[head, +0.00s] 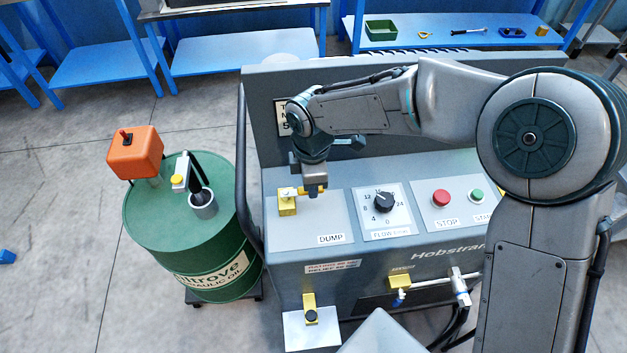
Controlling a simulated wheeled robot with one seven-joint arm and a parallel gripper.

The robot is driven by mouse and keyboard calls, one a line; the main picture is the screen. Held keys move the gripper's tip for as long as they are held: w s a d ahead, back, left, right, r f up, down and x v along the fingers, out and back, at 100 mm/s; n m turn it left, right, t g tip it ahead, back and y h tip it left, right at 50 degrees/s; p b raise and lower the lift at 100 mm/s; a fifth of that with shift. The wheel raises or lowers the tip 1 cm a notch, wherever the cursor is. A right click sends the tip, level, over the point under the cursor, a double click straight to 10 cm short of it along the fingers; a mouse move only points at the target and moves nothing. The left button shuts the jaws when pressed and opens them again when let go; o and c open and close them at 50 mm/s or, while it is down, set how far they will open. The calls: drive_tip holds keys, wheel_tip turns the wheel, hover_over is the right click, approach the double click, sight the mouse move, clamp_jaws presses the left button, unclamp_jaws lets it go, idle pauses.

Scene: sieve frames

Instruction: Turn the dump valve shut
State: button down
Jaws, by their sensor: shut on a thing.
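The dump valve (287,205) is a yellow block at the left of the grey machine's sloped panel, above and left of the label "DUMP" (331,239). Its yellow handle runs to the right from the block's top. My gripper (314,192) points down over the panel and is shut on the handle's right part. The fingers and wrist hide the handle's end, so its exact angle is hard to tell.
A flow dial (384,202), a red stop button (441,198) and a green start button (477,196) lie right of the valve. A green oil drum (190,240) with an orange box (135,153) stands left. Blue benches (243,84) are behind.

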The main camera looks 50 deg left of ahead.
drive_tip(key=c, duration=1.3)
unclamp_jaws()
drive_tip(key=shift+w, duration=0.15)
wheel_tip(320, 180, up, 14)
drive_tip(key=shift+f+b, duration=0.1)
drive_tip(key=shift+b, duration=0.2)
drive_tip(key=shift+w, duration=0.1)
